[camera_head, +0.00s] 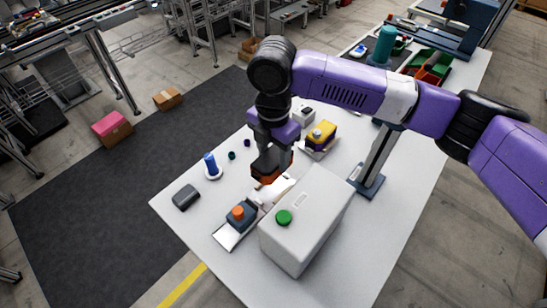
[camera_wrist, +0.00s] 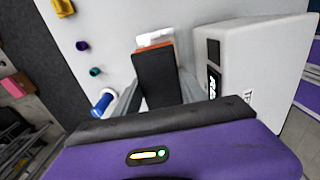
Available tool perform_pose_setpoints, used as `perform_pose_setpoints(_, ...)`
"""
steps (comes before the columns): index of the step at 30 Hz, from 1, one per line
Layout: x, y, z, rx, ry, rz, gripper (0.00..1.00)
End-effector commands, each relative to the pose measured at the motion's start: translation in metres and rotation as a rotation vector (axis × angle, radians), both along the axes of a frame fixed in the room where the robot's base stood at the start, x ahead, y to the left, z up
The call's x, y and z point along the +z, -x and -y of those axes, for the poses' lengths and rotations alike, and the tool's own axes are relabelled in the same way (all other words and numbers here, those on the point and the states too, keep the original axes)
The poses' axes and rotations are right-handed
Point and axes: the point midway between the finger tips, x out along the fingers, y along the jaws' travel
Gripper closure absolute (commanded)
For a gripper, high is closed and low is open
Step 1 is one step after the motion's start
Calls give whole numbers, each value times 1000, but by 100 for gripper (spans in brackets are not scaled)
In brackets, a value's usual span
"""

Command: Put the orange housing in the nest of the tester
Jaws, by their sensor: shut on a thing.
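My gripper (camera_head: 270,150) is shut on the orange housing (camera_head: 264,180), which has a dark top and orange lower edge. It is held above the table, beside the far left end of the tester. In the wrist view the housing's orange edge (camera_wrist: 153,47) shows beyond a dark face between the fingers. The tester (camera_head: 318,212) is a big pale box with a green button; its side also shows in the wrist view (camera_wrist: 265,50). A whitish part (camera_head: 268,196) lies at the tester's left side, below the housing; I cannot tell whether it is the nest.
A dark block with an orange knob (camera_head: 238,212) sits on a metal plate left of the tester. A blue cylinder (camera_head: 210,163) on a white base, a dark grey object (camera_head: 186,197) and a yellow-topped block (camera_head: 321,131) stand around. A post (camera_head: 377,158) rises behind the tester.

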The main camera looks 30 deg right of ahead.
Motion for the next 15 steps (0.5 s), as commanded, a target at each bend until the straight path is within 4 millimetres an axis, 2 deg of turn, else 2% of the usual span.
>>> perform_pose_setpoints(15,-32,0,1,1,1,2,97)
